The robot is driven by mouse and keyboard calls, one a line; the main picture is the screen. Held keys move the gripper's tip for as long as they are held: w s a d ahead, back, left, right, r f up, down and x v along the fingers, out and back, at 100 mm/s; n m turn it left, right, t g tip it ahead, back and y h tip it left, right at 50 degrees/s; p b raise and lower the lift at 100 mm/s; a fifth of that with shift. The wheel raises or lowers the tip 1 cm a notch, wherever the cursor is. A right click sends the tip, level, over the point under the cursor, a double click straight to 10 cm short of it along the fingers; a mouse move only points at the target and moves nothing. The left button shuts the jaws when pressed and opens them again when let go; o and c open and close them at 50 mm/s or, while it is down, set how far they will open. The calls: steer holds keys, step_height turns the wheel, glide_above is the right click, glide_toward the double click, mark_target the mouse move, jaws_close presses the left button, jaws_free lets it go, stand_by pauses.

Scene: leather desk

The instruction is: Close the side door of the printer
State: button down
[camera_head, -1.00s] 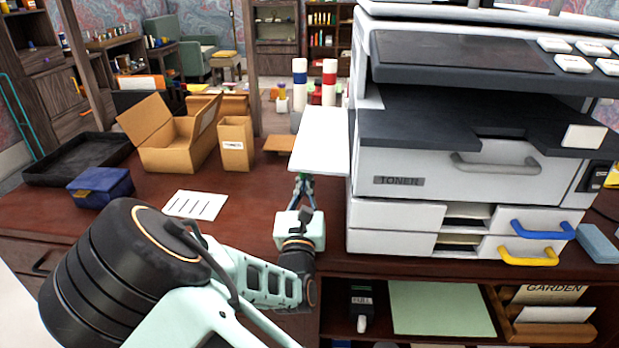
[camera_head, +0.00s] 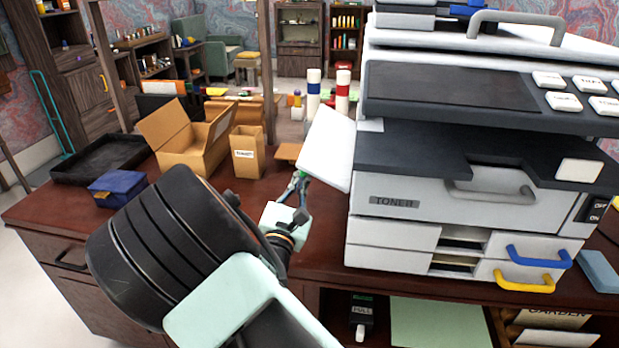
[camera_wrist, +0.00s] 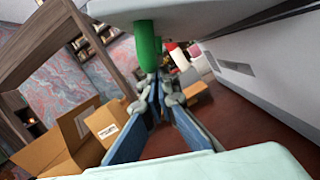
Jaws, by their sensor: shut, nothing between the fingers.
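The printer (camera_head: 420,215) stands on the right of the desk in the head view. Its white side door (camera_head: 328,148) sticks out from its left side, outer edge sloping upward, so it is open. My gripper (camera_head: 298,182) is just below the door, its fingers shut and empty. In the wrist view the door's underside (camera_wrist: 190,14) spans the top, with a green handle (camera_wrist: 148,45) hanging from it. My gripper (camera_wrist: 158,95) is close to the handle's lower end; I cannot tell whether they touch. The printer's side wall (camera_wrist: 270,65) is on the right.
An open cardboard box (camera_head: 185,140), a smaller carton (camera_head: 247,152), a blue case (camera_head: 117,187) and a black tray (camera_head: 95,160) stand on the left of the desk. Red and blue banded cylinders (camera_head: 342,92) stand behind the door. The desk's front edge runs below the printer.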

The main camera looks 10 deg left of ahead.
mark_target(312, 151)
step_height(312, 151, up, 3)
steer(key=m+h, duration=0.1)
steer(key=m, duration=0.2)
steer(key=shift+r+m+g+p, duration=0.1)
steer(key=shift+m+g+p, duration=0.2)
steer(key=shift+m+p, duration=0.1)
steer(key=m, duration=0.1)
steer(key=r+m, duration=0.2)
steer(key=shift+d+r+g+h, duration=0.2)
steer(key=shift+d+g+h, duration=0.1)
steer(key=shift+h, duration=0.1)
steer(key=r+m+b, duration=0.1)
steer(key=d+m, duration=0.1)
steer(key=r+m+b, duration=0.1)
steer(key=m, duration=0.1)
steer(key=shift+d+r+g+h+b, duration=0.25)
steer(key=shift+r+g+h+b, duration=0.05)
steer(key=shift+s+d+r+m+g+b, duration=0.1)
steer(key=shift+d+r+m+g+b, duration=0.2)
steer(key=shift+d+r+m+b, duration=0.5)
steer(key=shift+d+r+m+g+b, duration=0.4)
steer(key=shift+m+b, duration=0.4)
steer(key=shift+m, duration=0.3)
steer(key=shift+a, duration=0.1)
